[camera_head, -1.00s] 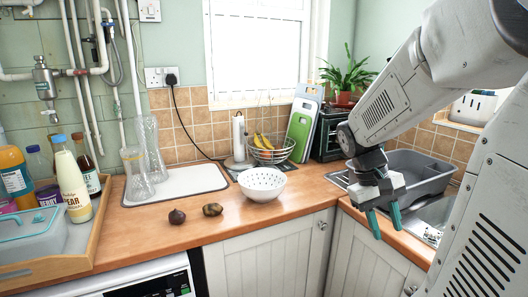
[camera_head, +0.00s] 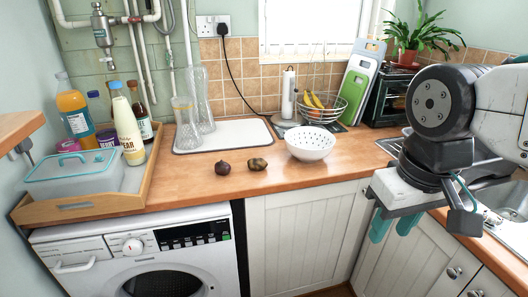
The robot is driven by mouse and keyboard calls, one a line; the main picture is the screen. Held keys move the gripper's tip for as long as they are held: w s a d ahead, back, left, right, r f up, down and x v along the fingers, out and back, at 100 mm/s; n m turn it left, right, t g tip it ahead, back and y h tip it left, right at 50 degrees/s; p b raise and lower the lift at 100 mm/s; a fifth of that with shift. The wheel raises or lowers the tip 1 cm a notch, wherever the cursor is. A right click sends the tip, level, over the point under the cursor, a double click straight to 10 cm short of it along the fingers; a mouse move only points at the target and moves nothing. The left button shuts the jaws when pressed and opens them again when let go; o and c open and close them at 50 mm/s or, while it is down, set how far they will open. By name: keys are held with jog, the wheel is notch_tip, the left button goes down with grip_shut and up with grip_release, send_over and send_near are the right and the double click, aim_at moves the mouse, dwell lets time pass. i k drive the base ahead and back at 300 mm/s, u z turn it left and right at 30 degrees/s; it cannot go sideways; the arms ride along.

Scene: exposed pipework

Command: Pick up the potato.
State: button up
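The potato (camera_head: 257,163) is a small, mottled brown lump lying on the wooden counter (camera_head: 290,178) near its front edge. It sits just right of a dark, round, reddish-brown item (camera_head: 222,168), with a small gap between them. The white colander (camera_head: 310,143) stands to its right. My gripper (camera_head: 394,225) is at the right, pointing down, well to the right of the potato and in front of the cabinets. Its two teal fingers are apart with nothing between them.
A wooden tray (camera_head: 78,208) with bottles and a lidded box stands on the left. Glass bottles stand on a white board (camera_head: 245,137) behind the potato. A wire fruit basket (camera_head: 322,110) is behind the colander. The washing machine (camera_head: 140,250) is under the counter.

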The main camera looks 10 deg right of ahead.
aim_at(255, 164)
jog(key=z, duration=0.5)
jog(key=k, duration=0.75)
jog(key=u, duration=0.55)
jog(key=i, duration=1.6)
